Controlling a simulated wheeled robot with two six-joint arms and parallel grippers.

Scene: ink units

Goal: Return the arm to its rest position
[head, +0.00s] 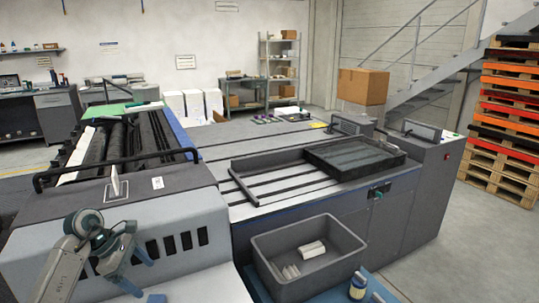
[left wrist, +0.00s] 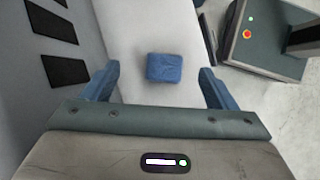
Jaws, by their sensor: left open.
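My left gripper (head: 143,273) hangs at the lower left of the head view, in front of the grey press housing (head: 180,265). In the left wrist view its two blue fingers (left wrist: 158,84) are spread wide with nothing held between them. A small blue folded cloth or pad (left wrist: 165,68) lies on a pale surface (left wrist: 150,30) beyond the fingers, apart from them. Its edge also shows at the bottom of the head view (head: 156,298). My right gripper is in neither view.
A grey bin (head: 345,262) holding pale pieces stands right of the housing on a blue surface, with a small jar (head: 358,285) beside it. A dark frame tray (head: 355,155) lies on the machine bed. Stacked pallets (head: 505,120) stand far right. Open floor lies at lower right.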

